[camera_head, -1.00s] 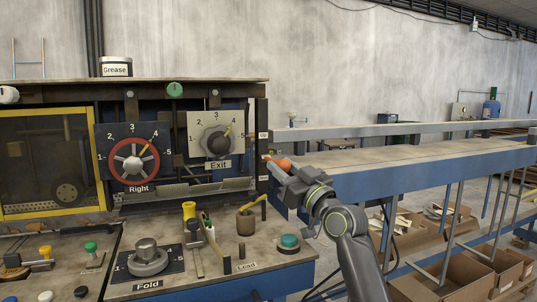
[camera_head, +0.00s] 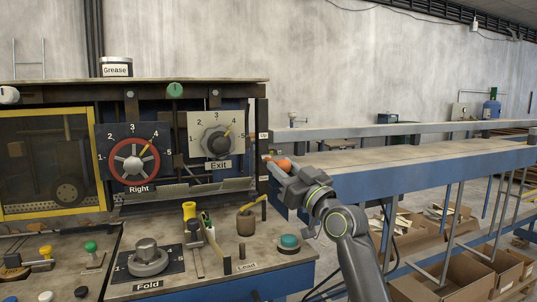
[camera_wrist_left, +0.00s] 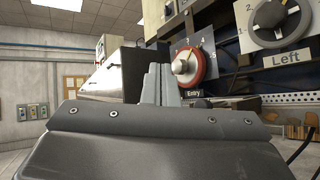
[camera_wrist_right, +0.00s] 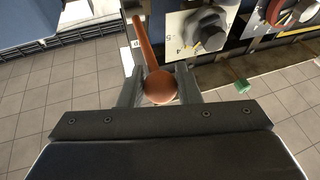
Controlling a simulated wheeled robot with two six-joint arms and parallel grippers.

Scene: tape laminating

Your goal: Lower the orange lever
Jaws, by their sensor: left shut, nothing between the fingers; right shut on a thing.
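The orange lever (camera_head: 281,163) sticks out from the right side of the machine, beside the Exit dial. In the right wrist view its rounded orange end (camera_wrist_right: 160,87) sits between the fingers, with its shaft running up and away. My right gripper (camera_head: 287,168) is shut on this end. It also shows in the right wrist view (camera_wrist_right: 160,92). My left gripper (camera_wrist_left: 161,85) shows only in the left wrist view, with its fingers together and nothing between them. The Entry dial stands beyond it.
The machine carries the Right dial (camera_head: 134,162) and the Exit dial (camera_head: 215,141). The front panel holds the Fold knob (camera_head: 148,257), a yellow-topped lever (camera_head: 189,211) and a teal button (camera_head: 289,242). A long conveyor table (camera_head: 430,158) extends right, with cardboard boxes (camera_head: 470,280) below.

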